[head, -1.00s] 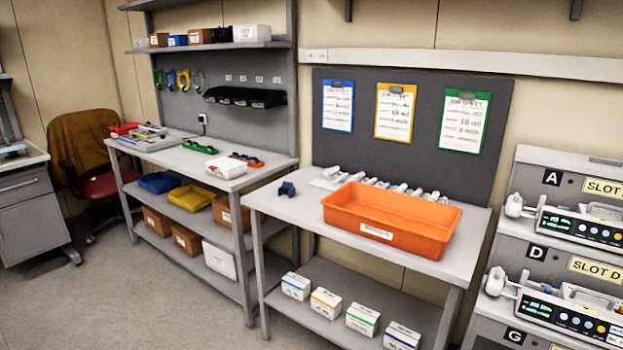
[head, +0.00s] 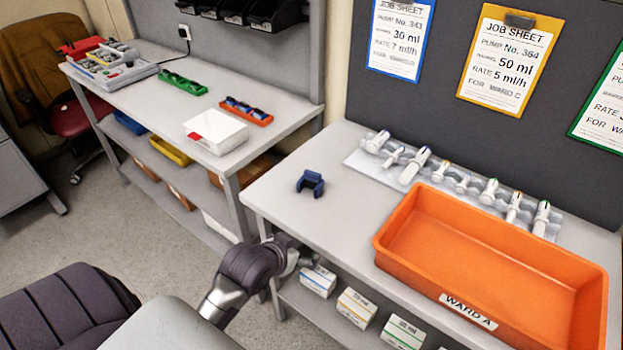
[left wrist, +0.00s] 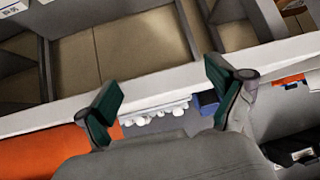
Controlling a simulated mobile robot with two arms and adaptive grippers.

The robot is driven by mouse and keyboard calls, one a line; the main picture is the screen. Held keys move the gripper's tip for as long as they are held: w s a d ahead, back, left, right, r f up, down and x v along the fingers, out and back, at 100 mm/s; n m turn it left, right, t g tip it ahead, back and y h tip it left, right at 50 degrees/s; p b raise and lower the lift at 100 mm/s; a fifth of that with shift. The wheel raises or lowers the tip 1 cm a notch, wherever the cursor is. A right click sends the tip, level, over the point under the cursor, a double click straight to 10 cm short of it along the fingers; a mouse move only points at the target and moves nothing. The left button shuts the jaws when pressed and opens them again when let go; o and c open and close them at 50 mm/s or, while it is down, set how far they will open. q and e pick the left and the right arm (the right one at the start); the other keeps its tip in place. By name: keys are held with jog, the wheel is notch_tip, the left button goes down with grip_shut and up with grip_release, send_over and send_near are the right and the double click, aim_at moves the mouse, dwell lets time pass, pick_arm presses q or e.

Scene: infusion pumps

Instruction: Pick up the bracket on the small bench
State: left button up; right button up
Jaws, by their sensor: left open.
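The blue bracket (head: 309,181) sits on the left part of the small bench (head: 345,225), left of the orange tray. A blue piece that looks like it shows in the left wrist view (left wrist: 207,102), partly hidden behind a finger. My left gripper (head: 297,254) is at the bench's front edge, apart from the bracket and nearer to me; its fingers are hard to make out in the head view. In the left wrist view, its two green-padded fingers (left wrist: 166,88) are spread with nothing between them. My right gripper is in neither view.
The orange tray (head: 440,292), marked WARD A, fills the bench's right side. A clear rack (head: 365,164) of syringes lies behind it. Boxes (head: 357,308) stand on the lower shelf. Bare bench top surrounds the bracket. Another workbench (head: 160,108) stands at left.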

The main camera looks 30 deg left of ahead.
aim_at(312, 178)
pick_arm(q)
jog(key=w+a+r+t, duration=0.1)
jog(key=w+r, duration=0.1)
jog(key=r, duration=0.1)
jog(key=w+a+r+n+t, duration=0.1)
jog(key=w+a+r, duration=0.1)
jog(key=r, duration=0.2)
jog(key=w+a+r+t+y, duration=0.1)
jog(key=w+a+r, duration=0.1)
jog(key=r, duration=0.1)
jog(key=shift+a+r+t, duration=0.25)
jog(key=shift+r+t, duration=0.05)
jog(key=shift+r, duration=0.05)
jog(key=x, duration=0.7)
jog(key=shift+w+a+p, duration=0.15)
jog(key=shift+w+p, duration=0.05)
jog(key=shift+p, duration=0.15)
jog(key=shift+x, duration=0.85)
jog(key=x, duration=0.2)
jog(key=p+x, duration=0.1)
jog(key=x, duration=0.1)
jog(key=shift+a+f, duration=0.15)
jog(key=shift+f, duration=0.35)
jog(key=shift+s, duration=0.1)
jog(key=shift+c, duration=1.3)
jog(key=c, duration=1.1)
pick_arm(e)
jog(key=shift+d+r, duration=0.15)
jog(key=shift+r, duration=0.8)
